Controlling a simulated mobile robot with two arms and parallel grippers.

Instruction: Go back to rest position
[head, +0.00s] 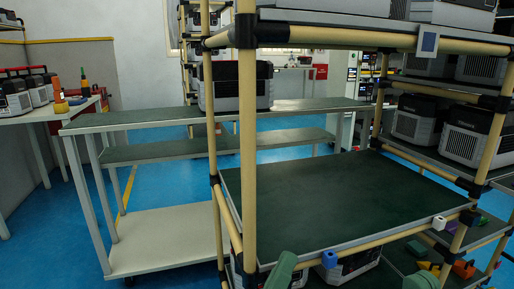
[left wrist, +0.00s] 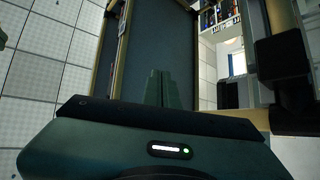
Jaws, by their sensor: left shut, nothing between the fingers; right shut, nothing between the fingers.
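My left gripper (head: 285,268) shows as a dark green shape at the bottom edge of the head view, in front of the rack's lower front rail. In the left wrist view its two green fingers (left wrist: 162,88) are together with nothing between them. My right gripper (head: 421,279) shows at the bottom edge of the head view, right of the left one and also low at the rack's front. It is shut and empty. Most of both arms is out of view.
A rack with beige posts (head: 247,150) and an empty green shelf (head: 330,200) stands close in front. Grey-black units (head: 465,135) fill shelves at right. A long bench (head: 130,119) is behind, and a table with tools (head: 60,109) at far left. Blue floor is open at left.

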